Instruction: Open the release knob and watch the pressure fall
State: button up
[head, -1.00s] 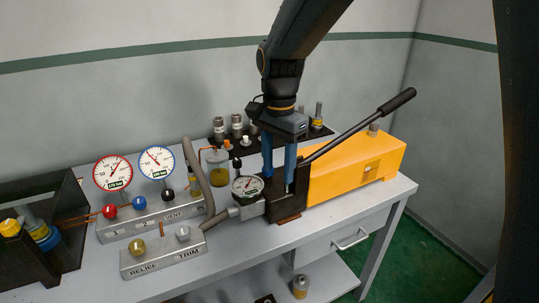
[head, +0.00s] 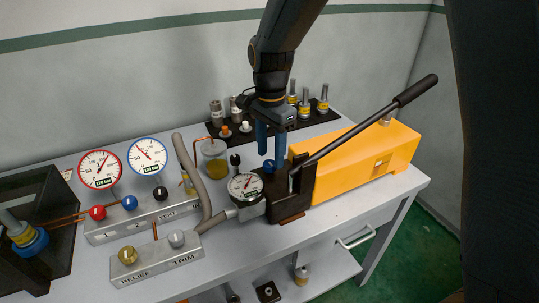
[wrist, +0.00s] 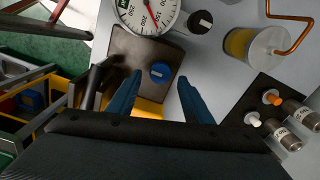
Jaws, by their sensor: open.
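The yellow hand pump (head: 352,166) sits on the bench with a dark block at its left end. A blue knob (head: 269,166) with a white mark stands on that block; it also shows in the wrist view (wrist: 161,71). The pump's round gauge (head: 245,186) is left of the knob; its digits are too small to read surely. My gripper (head: 271,148) points down above the knob. In the wrist view its two blue fingers (wrist: 156,78) are apart, one to each side of the knob, with nothing held. I cannot tell whether they touch it.
The pump's long lever (head: 360,125) slopes up to the right beside my gripper. A black knob (head: 235,160) stands near the gauge. Red-rimmed (head: 100,170) and blue-rimmed (head: 150,155) gauges stand left. A dark mat (head: 262,134) with several fittings lies behind.

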jog(key=shift+f, duration=1.15)
jog(key=c, duration=1.1)
jog(key=shift+o, duration=0.2)
